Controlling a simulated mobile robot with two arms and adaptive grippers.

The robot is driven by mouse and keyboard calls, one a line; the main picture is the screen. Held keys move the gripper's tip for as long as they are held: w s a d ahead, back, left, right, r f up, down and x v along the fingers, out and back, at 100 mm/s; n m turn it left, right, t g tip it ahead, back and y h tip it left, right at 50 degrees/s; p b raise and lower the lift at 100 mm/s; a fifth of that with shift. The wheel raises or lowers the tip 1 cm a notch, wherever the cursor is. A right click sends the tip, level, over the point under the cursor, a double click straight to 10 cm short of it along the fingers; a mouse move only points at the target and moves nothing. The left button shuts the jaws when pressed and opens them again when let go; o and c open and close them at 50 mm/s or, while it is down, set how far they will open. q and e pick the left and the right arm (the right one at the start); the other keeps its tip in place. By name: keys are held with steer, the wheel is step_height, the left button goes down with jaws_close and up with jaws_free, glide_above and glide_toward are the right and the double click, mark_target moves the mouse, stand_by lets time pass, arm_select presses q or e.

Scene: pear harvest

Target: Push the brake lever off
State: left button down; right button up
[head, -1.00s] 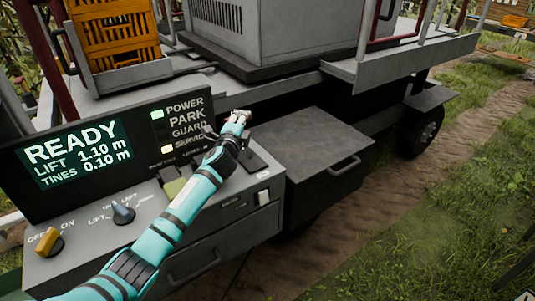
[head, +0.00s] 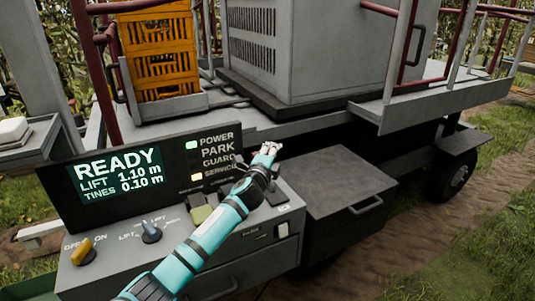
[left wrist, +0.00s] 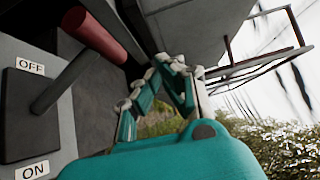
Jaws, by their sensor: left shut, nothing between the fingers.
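The brake lever (left wrist: 97,34) shows in the left wrist view as a dark shaft with a dark red grip. It rises from a black plate (left wrist: 28,120) with an OFF label (left wrist: 30,65) above and an ON label (left wrist: 32,170) below. The grip lies toward the OFF side in the picture; the viewing angle leaves its exact setting unclear. My left gripper (head: 270,148) is shut and empty, above the right end of the control panel. In the left wrist view its fingertips (left wrist: 168,62) are right of the grip, apart from it.
The display (head: 115,174) reads READY, lift 1.10 m, tines 0.10 m. POWER and SERVICE lamps are lit; PARK looks dark. Orange crates (head: 160,50) stand behind.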

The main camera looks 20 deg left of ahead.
arm_select(q)
steer(key=s+r+b, duration=0.1)
steer(key=s+r, duration=0.2)
steer(key=s, duration=0.4)
steer(key=shift+s+a+r, duration=0.15)
steer(key=shift+s+a, duration=0.15)
steer(key=shift+a, duration=0.1)
arm_select(e)
steer(key=shift+w+a+f, duration=0.1)
steer(key=shift+a+f, duration=0.05)
steer(key=shift+f, duration=0.5)
arm_select(q)
steer(key=shift+r, duration=0.1)
steer(key=shift+s, duration=0.1)
